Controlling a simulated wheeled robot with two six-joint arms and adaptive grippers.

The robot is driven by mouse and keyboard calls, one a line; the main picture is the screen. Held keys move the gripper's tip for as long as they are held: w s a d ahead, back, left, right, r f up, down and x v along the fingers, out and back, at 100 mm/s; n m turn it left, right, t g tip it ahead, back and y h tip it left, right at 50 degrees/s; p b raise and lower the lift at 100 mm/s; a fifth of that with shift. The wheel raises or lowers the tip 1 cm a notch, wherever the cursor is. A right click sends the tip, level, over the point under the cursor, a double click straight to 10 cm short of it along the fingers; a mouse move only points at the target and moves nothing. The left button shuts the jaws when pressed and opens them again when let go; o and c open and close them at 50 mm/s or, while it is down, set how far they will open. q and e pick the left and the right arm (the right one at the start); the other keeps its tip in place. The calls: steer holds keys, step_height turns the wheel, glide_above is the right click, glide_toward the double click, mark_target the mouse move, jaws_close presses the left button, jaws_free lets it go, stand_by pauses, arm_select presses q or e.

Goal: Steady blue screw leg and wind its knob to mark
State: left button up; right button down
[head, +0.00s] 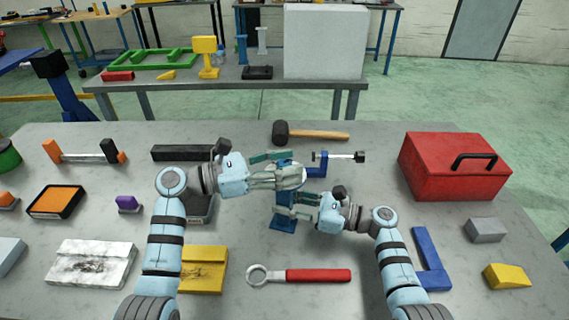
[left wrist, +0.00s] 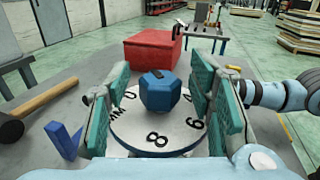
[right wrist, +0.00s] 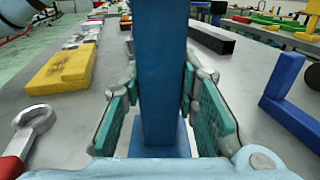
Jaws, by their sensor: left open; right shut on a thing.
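The blue screw leg (head: 283,224) stands upright on the table in the middle. In the left wrist view its blue faceted knob (left wrist: 160,92) sits on a white numbered dial (left wrist: 172,128), with the digits 8 and 6 facing me. My left gripper (head: 290,172) is open, with one finger on each side of the knob and gaps visible. It mostly hides the leg's top in the head view. My right gripper (head: 290,205) is shut on the leg's post (right wrist: 160,80), below the dial. I cannot make out a mark on the dial.
A red toolbox (head: 440,175) stands at right. A red-handled ring wrench (head: 315,276) and a blue angle piece (head: 428,260) lie in front. A yellow block (head: 203,270) lies at left.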

arm_select(q)
steer(key=shift+c, duration=0.3)
jaws_close()
steer(key=m+g, duration=0.3)
steer(key=g, duration=0.2)
steer(key=shift+w+h, duration=0.1)
steer(key=shift+h, duration=0.2)
steer(key=shift+m+g, duration=0.7)
steer(key=shift+g, duration=0.2)
steer(key=shift+o, duration=0.3)
jaws_free()
